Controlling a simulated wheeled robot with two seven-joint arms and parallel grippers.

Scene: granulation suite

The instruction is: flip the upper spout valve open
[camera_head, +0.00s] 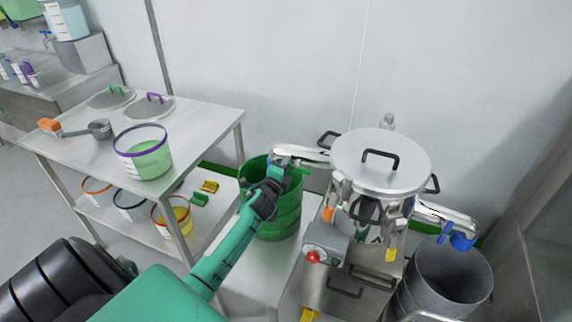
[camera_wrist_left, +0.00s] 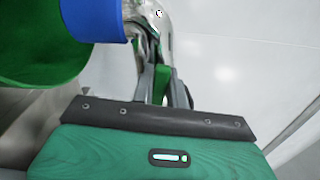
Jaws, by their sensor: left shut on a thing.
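The machine (camera_head: 382,160) has a round steel lid with a black handle. Its upper spout (camera_head: 300,153) juts left over a green drum (camera_head: 280,215). My left gripper (camera_head: 276,176) reaches up to the end of this spout from below and in front. In the left wrist view its fingers (camera_wrist_left: 158,88) are shut on a narrow green piece (camera_wrist_left: 160,84), which looks like the valve lever; the fingers hide most of it. A blue collar (camera_wrist_left: 92,20) and the steel spout (camera_wrist_left: 150,18) are close beyond the fingers. My right gripper is not in view.
A lower spout (camera_head: 445,215) with a blue end (camera_head: 460,240) juts right over a grey drum (camera_head: 445,280). A control box with a red button (camera_head: 312,257) is at the machine's front. A steel table (camera_head: 190,130) with a green-filled tub (camera_head: 145,155) stands left.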

